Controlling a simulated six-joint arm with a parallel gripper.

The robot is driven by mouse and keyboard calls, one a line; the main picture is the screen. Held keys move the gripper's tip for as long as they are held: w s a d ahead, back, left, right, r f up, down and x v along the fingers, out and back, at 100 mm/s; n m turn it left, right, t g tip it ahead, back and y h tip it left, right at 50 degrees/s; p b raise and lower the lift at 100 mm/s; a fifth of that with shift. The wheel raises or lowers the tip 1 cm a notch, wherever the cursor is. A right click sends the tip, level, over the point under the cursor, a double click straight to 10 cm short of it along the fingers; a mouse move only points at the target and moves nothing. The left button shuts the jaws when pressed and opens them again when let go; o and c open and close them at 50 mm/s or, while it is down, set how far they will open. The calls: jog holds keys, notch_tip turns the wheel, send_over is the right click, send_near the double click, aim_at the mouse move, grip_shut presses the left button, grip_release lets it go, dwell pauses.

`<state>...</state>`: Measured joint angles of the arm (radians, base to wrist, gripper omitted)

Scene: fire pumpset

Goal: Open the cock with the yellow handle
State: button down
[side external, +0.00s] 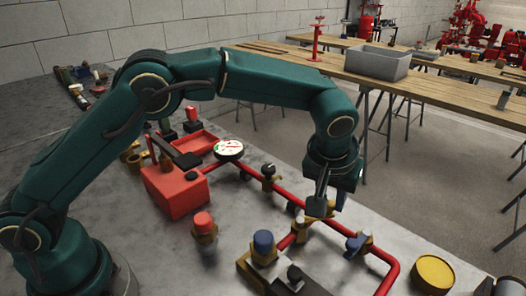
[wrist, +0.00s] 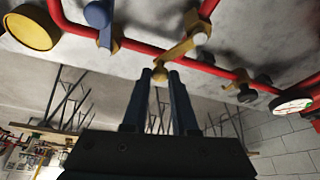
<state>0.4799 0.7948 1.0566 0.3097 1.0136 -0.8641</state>
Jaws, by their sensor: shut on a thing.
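The cock with the yellow handle (side external: 320,209) sits on the red pipe (side external: 380,258) at the right front of the bench. In the wrist view its yellow handle (wrist: 181,48) crosses the red pipe at an angle, with its end between my fingertips. My gripper (side external: 318,200) points down at the handle and is shut on its tip. In the wrist view my gripper (wrist: 160,75) shows two dark fingers close together. The fingers partly hide the handle's end in the side view.
On the same pipe are a blue-handled cock (side external: 357,243), a black-handled cock (side external: 268,172) and a gauge (side external: 229,150). A blue-capped fitting (side external: 263,243), a red-capped fitting (side external: 203,224) and a yellow cylinder (side external: 434,272) stand nearby. Grey bench shows bare around the pipe.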

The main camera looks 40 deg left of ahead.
jog(key=shift+w+a+n+g+y, duration=0.2)
jog(key=shift+a+n+y, duration=0.2)
jog(key=shift+n, duration=0.6)
jog(key=shift+w+a+n+g+y, duration=0.2)
jog(key=shift+a+n, duration=0.25)
jog(key=shift+n, duration=0.55)
jog(key=shift+w+a+n+g+y, duration=0.2)
jog(key=shift+a+n+y, duration=0.25)
jog(key=shift+n, duration=0.55)
jog(key=c, duration=0.7)
grip_release()
jog(key=shift+s+r, duration=0.1)
jog(key=s+d, duration=0.3)
jog(key=s+d+r, duration=0.1)
jog(key=s+d, duration=0.2)
jog(key=s+d+r, duration=0.1)
jog(key=s+d, duration=0.2)
jog(key=shift+d+r, duration=0.2)
jog(key=shift+r, duration=0.05)
